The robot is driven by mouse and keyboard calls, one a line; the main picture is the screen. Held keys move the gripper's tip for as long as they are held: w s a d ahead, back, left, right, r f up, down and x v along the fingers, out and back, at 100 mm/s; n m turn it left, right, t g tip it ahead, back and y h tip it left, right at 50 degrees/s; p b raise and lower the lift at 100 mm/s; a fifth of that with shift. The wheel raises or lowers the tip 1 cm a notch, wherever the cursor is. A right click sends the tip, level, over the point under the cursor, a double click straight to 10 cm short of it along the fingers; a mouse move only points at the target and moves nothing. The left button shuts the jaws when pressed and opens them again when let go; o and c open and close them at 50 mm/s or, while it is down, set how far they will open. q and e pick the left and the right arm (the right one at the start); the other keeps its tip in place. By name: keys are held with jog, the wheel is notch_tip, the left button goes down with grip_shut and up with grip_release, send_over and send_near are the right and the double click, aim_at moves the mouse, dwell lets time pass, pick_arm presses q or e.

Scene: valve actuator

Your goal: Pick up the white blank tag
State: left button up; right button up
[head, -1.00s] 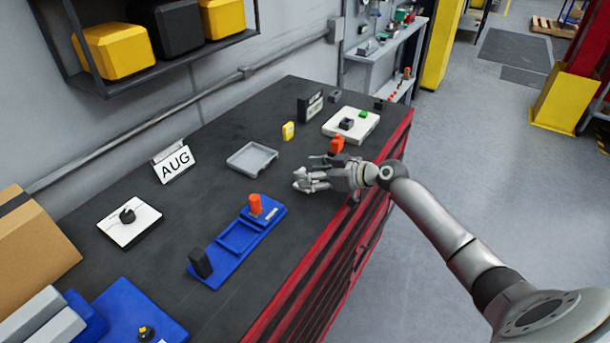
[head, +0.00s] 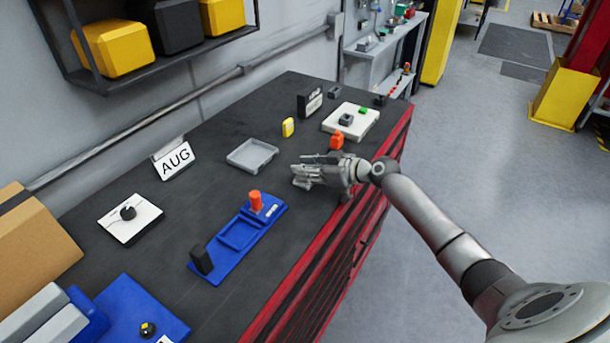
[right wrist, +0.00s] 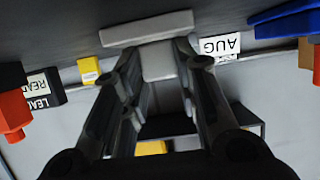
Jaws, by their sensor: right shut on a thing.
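My right gripper (head: 299,174) is low over the dark bench top, to the right of the grey tray (head: 252,155). In the right wrist view its two fingers are closed on a pale, plain piece (right wrist: 158,62), which looks like the white blank tag. In the head view the fingers mostly hide this piece, and I cannot tell whether it still touches the bench. The grey tray also shows in the right wrist view (right wrist: 147,28), just beyond the fingertips. My left gripper is not in view.
A blue fixture (head: 232,259) with an orange knob (head: 255,201) lies left of the gripper. An orange block (head: 336,141) and a white-topped box (head: 361,123) are behind it. An AUG sign (head: 174,160) stands near the wall. Bare bench surrounds the gripper.

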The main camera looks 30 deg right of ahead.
jog(key=shift+r+b, duration=0.45)
jog(key=shift+r, duration=0.05)
notch_tip(320, 180, up, 2)
jog(key=shift+s+r+b, duration=0.1)
jog(key=shift+b, duration=0.55)
jog(key=s+r+b, duration=0.5)
jog(key=s+r, duration=0.4)
jog(key=s, duration=0.4)
jog(key=shift+s+d+r, duration=0.2)
jog(key=shift+s+r, duration=0.2)
